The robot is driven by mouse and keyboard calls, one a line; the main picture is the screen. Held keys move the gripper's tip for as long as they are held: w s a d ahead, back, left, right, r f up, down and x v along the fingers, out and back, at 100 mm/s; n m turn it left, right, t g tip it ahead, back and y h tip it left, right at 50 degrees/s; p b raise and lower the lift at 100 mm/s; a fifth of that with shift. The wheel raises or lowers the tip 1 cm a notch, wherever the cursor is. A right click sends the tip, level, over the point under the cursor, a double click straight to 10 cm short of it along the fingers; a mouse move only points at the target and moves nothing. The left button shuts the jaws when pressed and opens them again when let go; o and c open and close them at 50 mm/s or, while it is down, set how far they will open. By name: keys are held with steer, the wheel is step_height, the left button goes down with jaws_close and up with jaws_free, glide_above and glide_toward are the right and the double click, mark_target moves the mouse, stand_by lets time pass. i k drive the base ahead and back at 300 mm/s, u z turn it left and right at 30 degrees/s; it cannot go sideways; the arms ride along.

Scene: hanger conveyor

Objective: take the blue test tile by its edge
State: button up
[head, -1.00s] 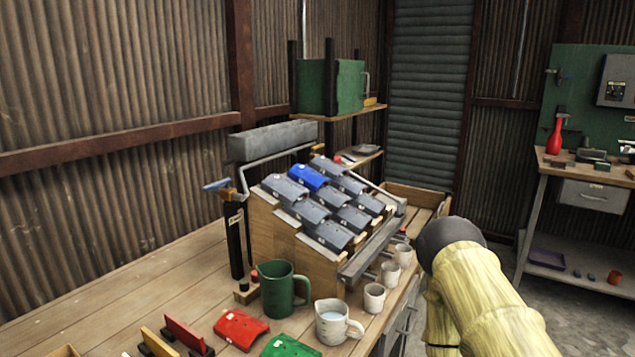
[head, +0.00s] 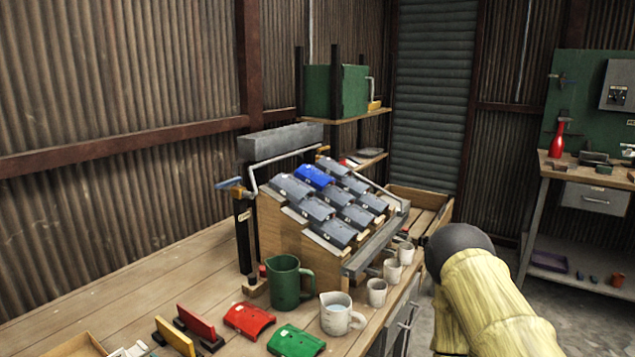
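The blue test tile (head: 315,175) lies among several grey tiles on a sloped wooden rack (head: 284,232) on the bench. It is in the upper part of the slope, overlapping the grey tiles around it, so some of its edges are hidden. My arm shows at the lower right in a yellow sleeve with a dark rounded joint, well apart from the tile. My gripper is out of the picture, so its fingers cannot be seen.
A grey trough (head: 280,143) and a bent pipe stand behind the rack. In front are a green jug (head: 287,283), a white measuring jug (head: 338,314), small white cups (head: 377,291), a red tile (head: 248,319) and a green tile (head: 296,341).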

mark_target(308, 173)
steer(key=k, duration=1.1)
steer(key=z, duration=0.75)
steer(key=i, duration=1.7)
steer(key=u, duration=0.5)
